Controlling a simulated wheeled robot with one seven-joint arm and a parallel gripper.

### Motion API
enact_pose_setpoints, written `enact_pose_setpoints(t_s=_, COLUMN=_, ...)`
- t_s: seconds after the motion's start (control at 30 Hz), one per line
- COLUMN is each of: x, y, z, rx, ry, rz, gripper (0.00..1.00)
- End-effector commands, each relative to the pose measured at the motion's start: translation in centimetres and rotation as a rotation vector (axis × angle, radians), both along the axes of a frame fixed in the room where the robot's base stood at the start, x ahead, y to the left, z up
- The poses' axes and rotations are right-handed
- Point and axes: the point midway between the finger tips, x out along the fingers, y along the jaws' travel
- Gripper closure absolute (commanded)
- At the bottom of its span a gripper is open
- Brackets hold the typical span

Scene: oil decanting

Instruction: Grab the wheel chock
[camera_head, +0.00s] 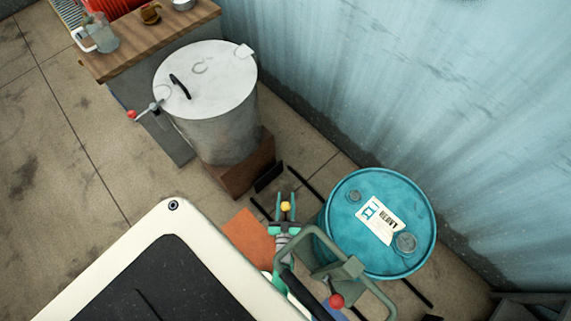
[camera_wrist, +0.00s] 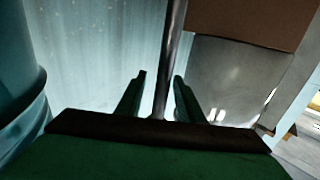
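In the wrist view, a thin metal rod (camera_wrist: 171,60) runs between the two dark green fingers (camera_wrist: 160,78). Clear space shows left of the rod; contact on the right is unclear. I cannot tell for sure which thing is the wheel chock. A dark wedge-like piece (camera_head: 269,177) lies on the floor by the brown stand. An orange flat-topped piece (camera_head: 246,237) is left of my gripper, partly hidden.
The blue drum (camera_head: 375,185) stands close on the right, with black bars (camera_head: 304,184) near its base. A lidded metal tank (camera_head: 213,125) stands on a brown stand (camera_head: 239,170) behind. A wooden-topped counter (camera_head: 145,45) is at upper left. Open floor (camera_head: 60,160) lies left.

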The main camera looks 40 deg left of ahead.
Motion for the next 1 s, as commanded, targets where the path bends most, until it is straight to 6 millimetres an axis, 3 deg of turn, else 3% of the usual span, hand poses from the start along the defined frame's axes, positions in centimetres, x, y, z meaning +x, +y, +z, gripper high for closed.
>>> enact_pose_setpoints(t_s=0.13, x=-0.03, y=-0.05, z=-0.02, rx=0.000, ry=0.000, rz=-0.001, gripper=0.66)
enact_pose_setpoints(t_s=0.3, x=-0.07, y=-0.04, z=-0.01, rx=0.000, ry=0.000, rz=0.000, gripper=1.00)
enact_pose_setpoints(t_s=1.0, x=-0.14, y=0.09, z=-0.03, rx=0.000, ry=0.001, rz=0.003, gripper=1.00)
